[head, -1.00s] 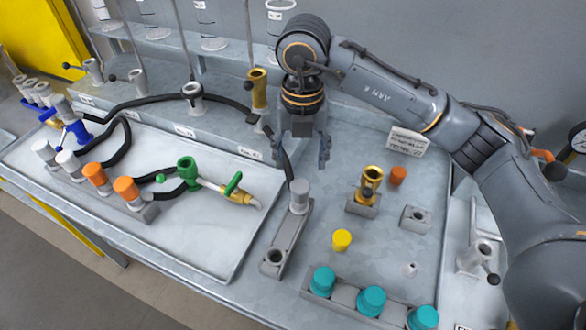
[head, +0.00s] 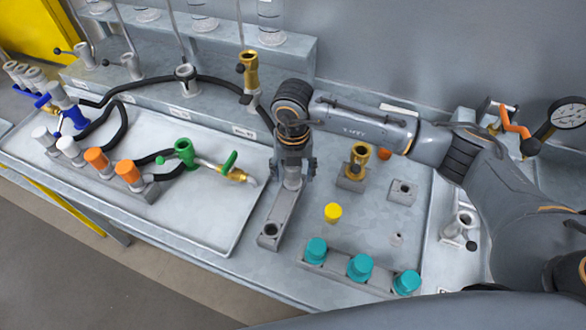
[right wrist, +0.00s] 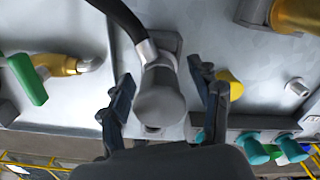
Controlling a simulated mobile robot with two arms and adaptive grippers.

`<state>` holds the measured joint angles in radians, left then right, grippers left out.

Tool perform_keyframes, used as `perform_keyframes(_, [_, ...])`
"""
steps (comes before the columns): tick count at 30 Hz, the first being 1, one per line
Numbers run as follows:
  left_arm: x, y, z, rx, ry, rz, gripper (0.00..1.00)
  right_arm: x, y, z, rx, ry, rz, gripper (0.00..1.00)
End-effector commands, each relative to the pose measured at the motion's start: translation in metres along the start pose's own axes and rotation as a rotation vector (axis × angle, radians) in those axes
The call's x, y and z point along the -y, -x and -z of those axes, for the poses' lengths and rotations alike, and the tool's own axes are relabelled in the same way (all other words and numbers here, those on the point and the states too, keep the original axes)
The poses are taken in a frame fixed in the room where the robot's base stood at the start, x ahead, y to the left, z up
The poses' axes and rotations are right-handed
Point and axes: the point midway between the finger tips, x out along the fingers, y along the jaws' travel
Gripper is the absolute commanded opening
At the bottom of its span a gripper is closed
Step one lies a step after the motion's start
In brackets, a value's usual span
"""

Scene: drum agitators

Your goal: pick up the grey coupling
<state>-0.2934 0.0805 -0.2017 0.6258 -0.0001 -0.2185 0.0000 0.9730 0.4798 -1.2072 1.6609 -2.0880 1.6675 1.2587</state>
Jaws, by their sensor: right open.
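The grey coupling (head: 292,183) is a grey cylinder standing upright at the far end of a long grey holder block (head: 280,216). My right gripper (head: 294,172) is right over it, pointing down, and hides its top in the head view. In the right wrist view the coupling (right wrist: 160,103) sits between the two spread fingers of the right gripper (right wrist: 161,77), with gaps on both sides. A black hose with a metal end (right wrist: 146,52) meets it from behind. My left gripper is not in view.
A yellow cap (head: 333,212) stands to the right, near a row of teal caps (head: 360,267). A brass fitting (head: 359,160) stands further right. On the left, a pale tray (head: 205,220) holds a green-handled valve (head: 228,165). The holder's near socket (head: 270,230) is empty.

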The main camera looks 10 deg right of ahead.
Motion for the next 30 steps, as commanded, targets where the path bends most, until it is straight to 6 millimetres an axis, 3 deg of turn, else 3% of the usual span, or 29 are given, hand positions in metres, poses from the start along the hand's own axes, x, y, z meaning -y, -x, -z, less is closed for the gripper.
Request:
perform_keyframes(8, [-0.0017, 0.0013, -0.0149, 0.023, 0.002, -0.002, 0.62, -0.0003, -0.005, 0.0001, 0.001, 0.002, -0.001, 0.63])
perform_keyframes(18, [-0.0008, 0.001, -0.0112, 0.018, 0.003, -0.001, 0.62, -0.0003, -0.0045, 0.0001, 0.001, 0.001, -0.001, 0.0])
perform_keyframes(30, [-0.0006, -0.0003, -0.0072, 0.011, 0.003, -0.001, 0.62, -0.0009, 0.0011, -0.0009, 0.003, 0.001, -0.003, 0.0])
